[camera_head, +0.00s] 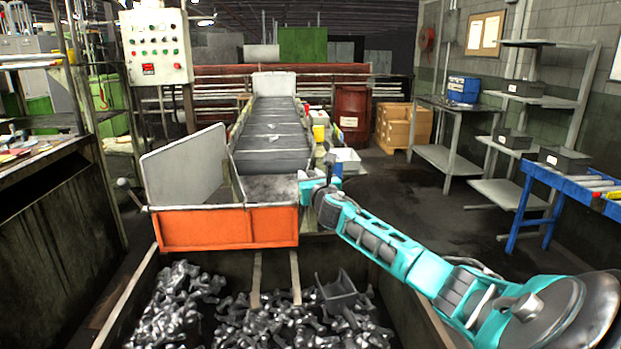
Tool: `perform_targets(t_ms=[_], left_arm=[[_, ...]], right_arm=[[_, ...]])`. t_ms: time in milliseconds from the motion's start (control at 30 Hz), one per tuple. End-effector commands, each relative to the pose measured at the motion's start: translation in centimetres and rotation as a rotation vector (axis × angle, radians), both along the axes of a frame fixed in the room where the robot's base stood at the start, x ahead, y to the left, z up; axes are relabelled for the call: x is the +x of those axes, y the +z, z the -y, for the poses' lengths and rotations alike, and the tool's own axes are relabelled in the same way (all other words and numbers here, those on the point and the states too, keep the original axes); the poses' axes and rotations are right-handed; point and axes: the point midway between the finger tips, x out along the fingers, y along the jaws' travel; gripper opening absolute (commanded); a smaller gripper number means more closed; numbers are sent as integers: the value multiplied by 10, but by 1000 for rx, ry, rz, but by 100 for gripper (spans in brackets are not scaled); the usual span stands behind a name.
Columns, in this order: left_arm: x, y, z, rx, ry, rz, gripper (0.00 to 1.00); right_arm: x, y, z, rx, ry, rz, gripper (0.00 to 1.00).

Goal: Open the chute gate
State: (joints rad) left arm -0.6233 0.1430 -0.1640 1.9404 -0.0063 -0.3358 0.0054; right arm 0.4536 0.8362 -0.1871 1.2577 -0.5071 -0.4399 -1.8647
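The chute (268,186) ends at the near end of a conveyor, with an orange panel (228,228) across its front that appears to be the gate. The panel hangs upright over the bin of metal parts. A rod with a round knob (122,183) sticks out at its upper left. My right arm comes in from the lower right, and its gripper (318,184) is at the chute's right edge, by the panel's upper right corner. I cannot tell whether it touches, and its fingers are too small and overlapped to read. My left gripper is out of view.
A bin below holds many metal parts (190,300) and a grey scoop-like piece (338,292). A tall grey side plate (187,170) stands at the chute's left. A control box (155,46) is at the upper left. Open floor lies right of the conveyor, before the shelves (520,193).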

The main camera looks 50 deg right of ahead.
Motion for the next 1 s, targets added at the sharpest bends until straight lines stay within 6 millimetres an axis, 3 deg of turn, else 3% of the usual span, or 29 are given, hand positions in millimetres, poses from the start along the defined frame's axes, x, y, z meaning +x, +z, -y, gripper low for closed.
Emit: perform_targets(t_ms=[333, 1000], left_arm=[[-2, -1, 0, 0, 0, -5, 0], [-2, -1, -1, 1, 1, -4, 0]], right_arm=[[0, 0, 0, 0, 0, 0, 0], [6, 8, 5, 41, 0, -42, 0]])
